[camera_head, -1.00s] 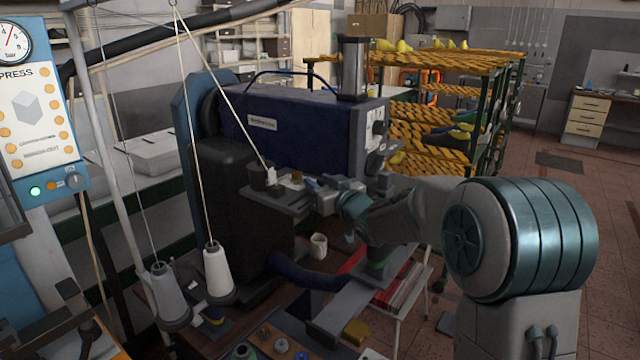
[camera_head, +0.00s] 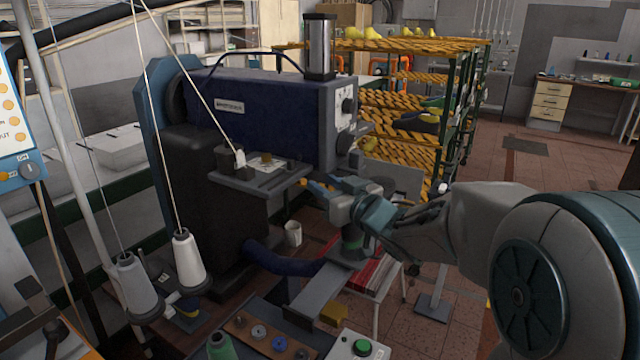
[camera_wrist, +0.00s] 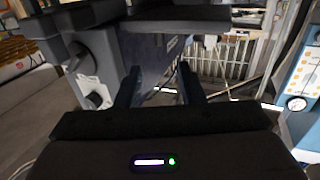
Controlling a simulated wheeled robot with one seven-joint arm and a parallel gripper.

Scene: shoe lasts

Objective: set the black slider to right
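I cannot make out for certain which part is the black slider. A dark flat part, probably the shelf's underside (camera_wrist: 180,14), spans the top of that view.
The blue machine body (camera_head: 255,110) stands behind the shelf. Thread cones (camera_head: 187,260) with taut threads stand at left. A white mug (camera_head: 293,233) is below the shelf. A box with a green button (camera_head: 362,347) is in front. A yellow rack (camera_head: 400,120) stands behind my arm.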

